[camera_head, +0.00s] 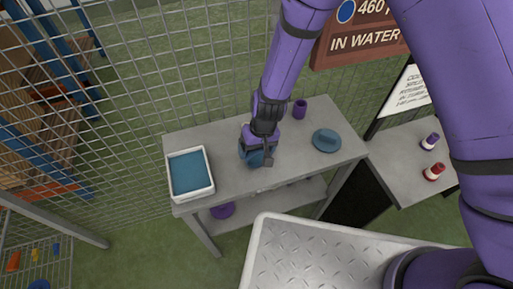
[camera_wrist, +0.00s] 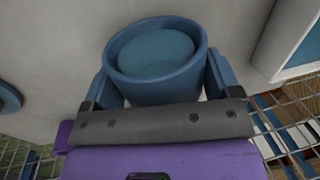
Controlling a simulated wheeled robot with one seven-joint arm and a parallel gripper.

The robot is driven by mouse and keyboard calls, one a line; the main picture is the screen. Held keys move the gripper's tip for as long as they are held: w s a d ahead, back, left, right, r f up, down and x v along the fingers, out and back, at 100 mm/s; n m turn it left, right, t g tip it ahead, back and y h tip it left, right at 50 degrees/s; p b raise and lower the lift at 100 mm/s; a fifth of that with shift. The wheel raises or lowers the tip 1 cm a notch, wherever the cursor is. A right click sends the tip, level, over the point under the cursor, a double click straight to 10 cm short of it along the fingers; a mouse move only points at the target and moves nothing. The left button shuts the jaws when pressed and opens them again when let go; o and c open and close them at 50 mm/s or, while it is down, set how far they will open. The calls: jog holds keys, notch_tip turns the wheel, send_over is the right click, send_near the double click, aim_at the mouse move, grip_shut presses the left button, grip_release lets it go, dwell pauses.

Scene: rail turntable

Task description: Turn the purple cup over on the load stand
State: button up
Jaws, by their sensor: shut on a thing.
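A small purple cup (camera_head: 300,109) stands at the back of the grey table (camera_head: 228,148), with a dark patch at its top; it is apart from my gripper. My gripper (camera_head: 258,154) is low over the table's middle, to the left of and nearer than the purple cup. In the wrist view my gripper (camera_wrist: 160,85) is shut on a blue cup (camera_wrist: 155,90), with a finger on each side. A round recessed blue face shows inside its rim; whether this is its base or its inside I cannot tell. Which surface is the load stand is not clear.
A white tray with a blue floor (camera_head: 209,188) sits at the table's left end. A round blue lid-like thing (camera_head: 326,142) lies to the right. A purple object (camera_head: 222,210) is on the lower shelf. A side table (camera_head: 408,165) holds two small containers. Wire mesh stands behind.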

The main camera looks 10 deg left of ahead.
jog(key=shift+f, duration=0.5)
jog(key=o, duration=0.9)
jog(key=r, duration=0.3)
jog(key=d+r, duration=0.1)
jog(key=r, duration=0.3)
jog(key=w+r, duration=0.1)
jog(key=r, duration=0.2)
jog(key=shift+d+r, duration=0.3)
jog(key=shift+r, duration=0.05)
jog(key=shift+a, duration=0.1)
